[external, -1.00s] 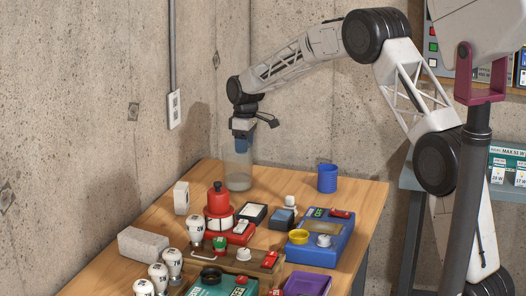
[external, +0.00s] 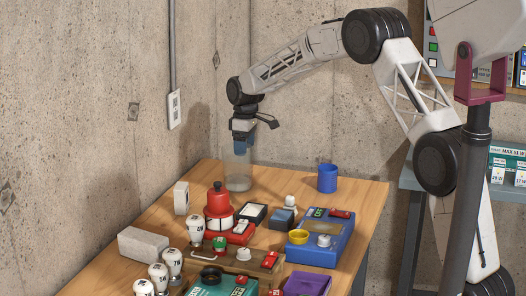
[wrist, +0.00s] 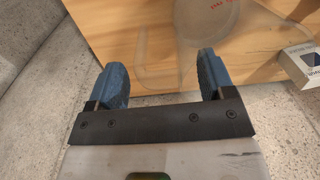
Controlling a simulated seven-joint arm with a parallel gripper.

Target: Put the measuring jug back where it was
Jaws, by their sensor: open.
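The measuring jug (external: 238,178) is clear and stands upright on the far left part of the wooden table. My gripper (external: 243,149) points down at the jug's upper part, its blue fingers overlapping the jug in the external view. In the wrist view, the clear jug (wrist: 205,22) with red markings lies just beyond my gripper (wrist: 162,74). The two blue fingers are apart, and a faint see-through part of the jug reaches between them. I cannot tell whether either finger touches it.
A blue mug (external: 327,179) stands to the right of the jug. A white box (external: 181,198) and a red-topped item (external: 218,201) stand in front. Several devices crowd the nearer table (external: 280,178). The concrete wall is close behind and left.

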